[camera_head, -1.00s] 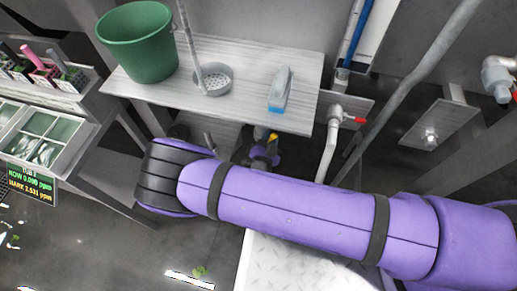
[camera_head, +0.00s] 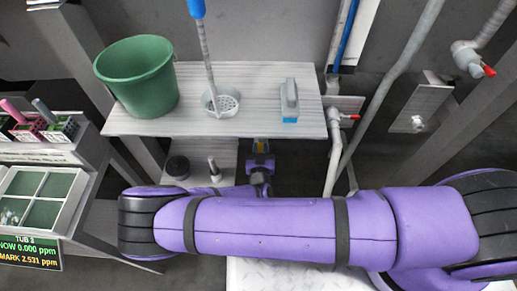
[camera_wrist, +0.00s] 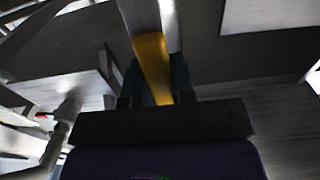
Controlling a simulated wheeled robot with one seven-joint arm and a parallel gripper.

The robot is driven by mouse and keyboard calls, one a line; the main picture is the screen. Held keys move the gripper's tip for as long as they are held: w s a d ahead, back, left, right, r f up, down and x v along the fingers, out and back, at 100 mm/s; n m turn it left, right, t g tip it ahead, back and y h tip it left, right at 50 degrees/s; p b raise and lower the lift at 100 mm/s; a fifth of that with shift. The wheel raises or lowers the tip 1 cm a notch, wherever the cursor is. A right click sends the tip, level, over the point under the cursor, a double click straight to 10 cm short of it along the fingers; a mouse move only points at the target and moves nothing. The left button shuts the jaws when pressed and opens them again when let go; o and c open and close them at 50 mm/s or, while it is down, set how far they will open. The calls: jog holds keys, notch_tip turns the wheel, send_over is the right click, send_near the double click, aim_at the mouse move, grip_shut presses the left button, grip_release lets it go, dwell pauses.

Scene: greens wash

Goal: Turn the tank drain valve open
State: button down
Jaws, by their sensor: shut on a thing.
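A yellow lever-like handle (camera_wrist: 152,65) stands between the dark fingers of my gripper (camera_wrist: 155,88) in the wrist view. The gripper is shut on it. In the head view my gripper (camera_head: 261,160) is below the front edge of the shelf, with a small bit of the yellow handle (camera_head: 262,146) showing at its tip. The valve body behind the handle is hidden by the shelf and my gripper, so I cannot tell how far it is turned.
Above is a shelf (camera_head: 300,122) with a green bucket (camera_head: 140,80), a strainer cup (camera_head: 221,103) and a brush (camera_head: 289,100). Red-handled taps are on a pipe (camera_head: 348,117) and at right (camera_head: 487,71). At left is a tub display (camera_head: 30,250). A dark round object (camera_head: 177,167) sits below.

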jog(key=shift+a+f, duration=0.1)
jog(key=c, duration=1)
grip_release()
jog(key=shift+o, duration=0.2)
